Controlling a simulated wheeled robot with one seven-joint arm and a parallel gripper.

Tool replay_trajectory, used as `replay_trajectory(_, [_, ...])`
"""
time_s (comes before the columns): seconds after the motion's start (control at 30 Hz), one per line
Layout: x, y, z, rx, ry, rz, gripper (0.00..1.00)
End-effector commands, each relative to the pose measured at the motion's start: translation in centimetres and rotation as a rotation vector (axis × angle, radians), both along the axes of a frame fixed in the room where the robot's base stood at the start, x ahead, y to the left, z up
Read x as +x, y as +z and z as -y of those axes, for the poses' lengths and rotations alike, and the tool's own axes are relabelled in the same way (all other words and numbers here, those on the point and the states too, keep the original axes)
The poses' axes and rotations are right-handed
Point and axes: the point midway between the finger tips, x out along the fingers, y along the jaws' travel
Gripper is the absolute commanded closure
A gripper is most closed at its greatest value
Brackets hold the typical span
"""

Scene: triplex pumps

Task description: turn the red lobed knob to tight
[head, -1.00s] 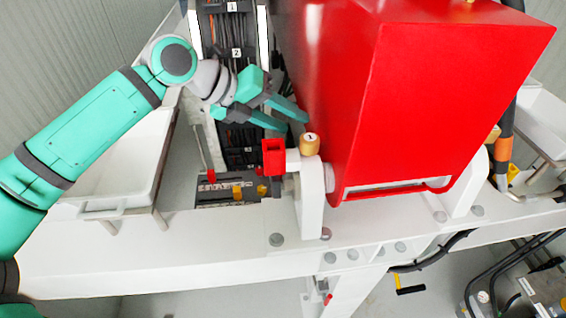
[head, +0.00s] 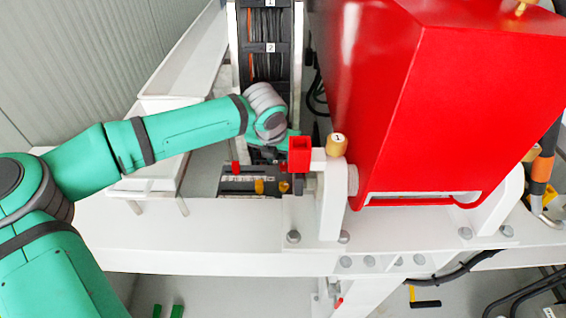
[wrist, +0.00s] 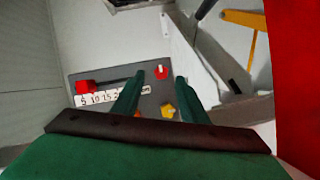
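The red lobed knob (wrist: 162,72) sits on a dark grey panel (wrist: 72,76) in the wrist view, with a small white mark on it. It shows between and just beyond my green fingertips. My gripper (wrist: 160,79) is open and empty, pointing down at the panel; I cannot tell how far above the knob it is. A yellow lobed knob (wrist: 168,111) is nearer, also between the fingers. A red block (wrist: 86,88) sits by a white number scale at the left. In the head view my wrist hides part of the panel (head: 228,188).
A red square-topped part (head: 300,155) and a brass cap (head: 337,145) on a white bracket stand right of the panel. The big red pump housing (head: 470,90) fills the right. A white wall and a yellow handle (wrist: 258,40) lie right of the fingers.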

Motion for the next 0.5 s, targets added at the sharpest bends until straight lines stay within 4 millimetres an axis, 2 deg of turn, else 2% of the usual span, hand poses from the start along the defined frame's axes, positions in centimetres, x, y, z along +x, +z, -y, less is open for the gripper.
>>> replay_trajectory(0.1, [0.6, -1.6, 0.5, -0.002, -0.003, -0.001, 0.6])
replay_trajectory(0.2, [1.0, -2.4, 0.5, -0.001, -0.003, 0.001, 0.6])
replay_trajectory(0.5, [1.2, -3.1, 0.6, -0.001, -0.003, 0.0, 0.6])
